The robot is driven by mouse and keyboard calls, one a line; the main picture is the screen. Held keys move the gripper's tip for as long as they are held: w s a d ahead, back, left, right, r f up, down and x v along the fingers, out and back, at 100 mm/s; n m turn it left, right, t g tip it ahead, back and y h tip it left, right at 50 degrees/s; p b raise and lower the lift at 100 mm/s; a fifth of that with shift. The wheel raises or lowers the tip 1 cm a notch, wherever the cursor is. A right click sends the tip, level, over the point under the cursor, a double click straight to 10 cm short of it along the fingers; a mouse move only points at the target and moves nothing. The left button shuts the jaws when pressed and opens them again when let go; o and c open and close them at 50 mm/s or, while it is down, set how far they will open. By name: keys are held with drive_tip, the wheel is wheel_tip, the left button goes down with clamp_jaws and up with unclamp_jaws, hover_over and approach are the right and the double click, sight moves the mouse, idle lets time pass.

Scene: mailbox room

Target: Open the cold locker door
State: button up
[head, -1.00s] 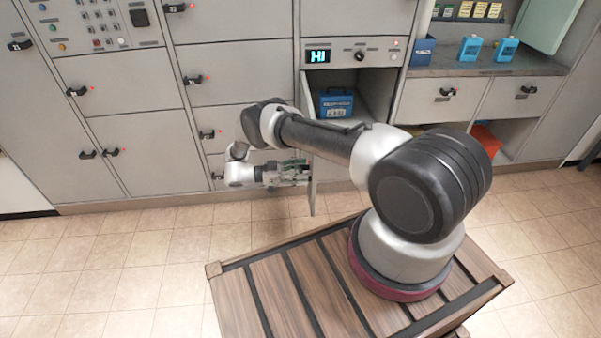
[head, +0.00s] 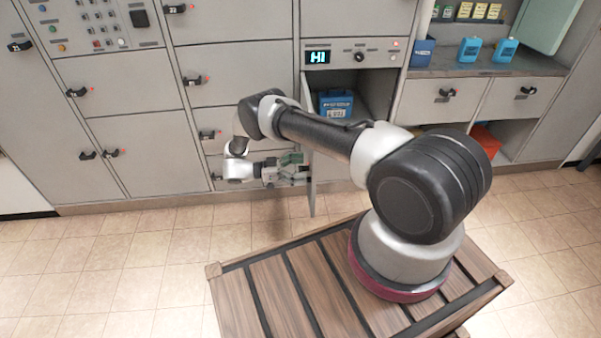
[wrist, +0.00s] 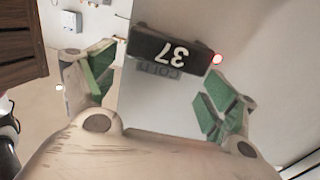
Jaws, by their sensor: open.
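The cold locker door (head: 312,182) stands swung out from the cabinet and shows nearly edge-on in the head view. In the wrist view the door's grey face (wrist: 150,108) carries a dark handle (wrist: 172,50) marked 37, a COLD label and a red light, all upside down. My gripper (head: 290,170) is on the left side of the door, low in front of the cabinet. In the wrist view my gripper (wrist: 160,92) is open, its green-padded fingers spread to either side of the door face. The handle lies beyond the fingertips, and nothing is held.
The open compartment (head: 376,92) holds a blue box (head: 335,104), below a panel with a lit display (head: 319,57). Closed lockers (head: 128,150) fill the left. Drawers and a counter with blue containers stand at the right. The tiled floor (head: 130,260) is clear.

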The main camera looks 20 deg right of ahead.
wheel_tip(320, 180, up, 8)
idle(0.6)
